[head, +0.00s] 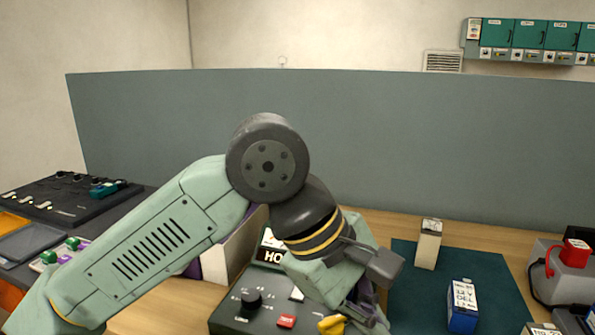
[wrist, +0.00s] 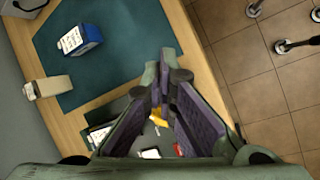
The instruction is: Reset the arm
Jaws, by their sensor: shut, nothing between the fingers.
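My arm reaches across the middle of the head view, bent at its dark round joint. My gripper (head: 368,318) hangs at its end over the right side of a dark control box (head: 229,317) and hides part of it. In the wrist view my gripper's fingers (wrist: 161,84) come together at the tips with nothing between them. The box has a black knob (head: 252,299), a red button (head: 286,321) and a yellow part (head: 331,325). The yellow part also shows in the wrist view (wrist: 158,118) behind the fingers.
A teal mat (head: 405,272) holds a blue labelled box (head: 462,307) and a cream box (head: 428,246). A grey unit with a red plug (head: 575,253) stands at the far right. A black panel (head: 60,198) lies at left. A grey partition (head: 400,150) closes the back.

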